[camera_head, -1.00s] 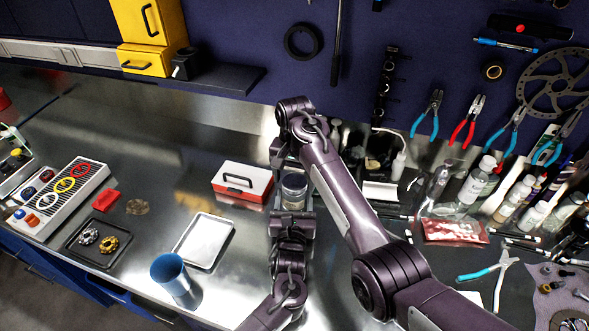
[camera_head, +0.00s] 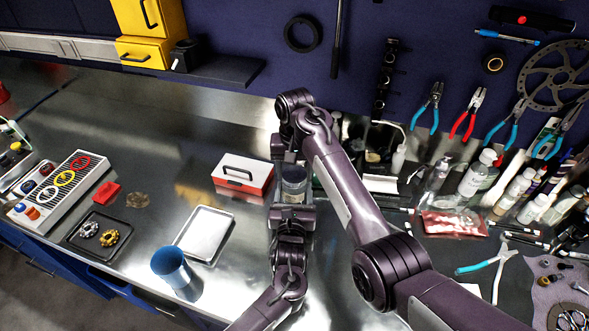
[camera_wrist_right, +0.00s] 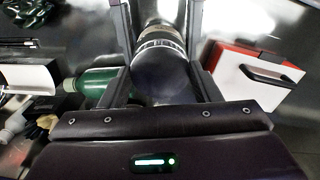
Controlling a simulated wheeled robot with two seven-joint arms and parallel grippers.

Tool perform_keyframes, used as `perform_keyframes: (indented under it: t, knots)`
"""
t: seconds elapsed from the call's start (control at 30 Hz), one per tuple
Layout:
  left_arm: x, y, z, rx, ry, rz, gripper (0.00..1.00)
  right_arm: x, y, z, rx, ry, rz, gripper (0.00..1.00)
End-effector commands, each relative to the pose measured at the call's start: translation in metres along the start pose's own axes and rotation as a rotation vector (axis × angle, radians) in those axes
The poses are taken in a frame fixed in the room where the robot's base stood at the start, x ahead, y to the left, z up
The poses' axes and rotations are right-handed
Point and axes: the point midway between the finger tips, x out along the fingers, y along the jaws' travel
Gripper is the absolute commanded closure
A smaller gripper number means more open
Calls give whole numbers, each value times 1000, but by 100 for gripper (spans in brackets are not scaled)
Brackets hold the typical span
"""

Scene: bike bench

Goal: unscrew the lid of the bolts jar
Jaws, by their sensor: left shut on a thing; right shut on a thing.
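The bolts jar (camera_head: 294,188) is a small clear jar with a dark round lid. It stands upright between my two grippers, near the middle of the head view. My left gripper (camera_head: 293,203) comes from the front and is shut on the jar body. My right gripper (camera_head: 291,162) points down from above and is shut on the lid. In the right wrist view the dark lid (camera_wrist_right: 162,78) sits between the fingers of my right gripper (camera_wrist_right: 163,85), with the jar body (camera_wrist_right: 162,38) beyond it. Whether the lid is loose on the thread cannot be seen.
A red-and-white case (camera_head: 242,176) lies close left of the jar. A green bottle (camera_wrist_right: 100,85) is close beside the right gripper. Bottles and pliers crowd the right side.

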Motion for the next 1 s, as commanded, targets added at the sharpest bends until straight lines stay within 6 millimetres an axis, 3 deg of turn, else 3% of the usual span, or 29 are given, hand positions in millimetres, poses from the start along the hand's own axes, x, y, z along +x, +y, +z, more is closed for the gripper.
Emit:
perform_keyframes:
  t: [0.13, 0.17, 0.33, 0.63, 1.0]
  knots:
    - [0, 0, 1, 0, -1, 0, 100, 0, 0, 0, 3, 0, 0, 71]
    - [0, 0, 1, 0, -1, 0, 100, 0, 0, 0, 3, 0, 0, 42]
    - [0, 0, 1, 0, -1, 0, 100, 0, 0, 0, 4, 0, 0, 21]
    - [0, 0, 1, 0, -1, 0, 100, -4, 0, 0, 5, 1, 0, 21]
    - [0, 0, 0, 0, -1, 0, 100, -44, 0, 0, 6, 1, 0, 21]
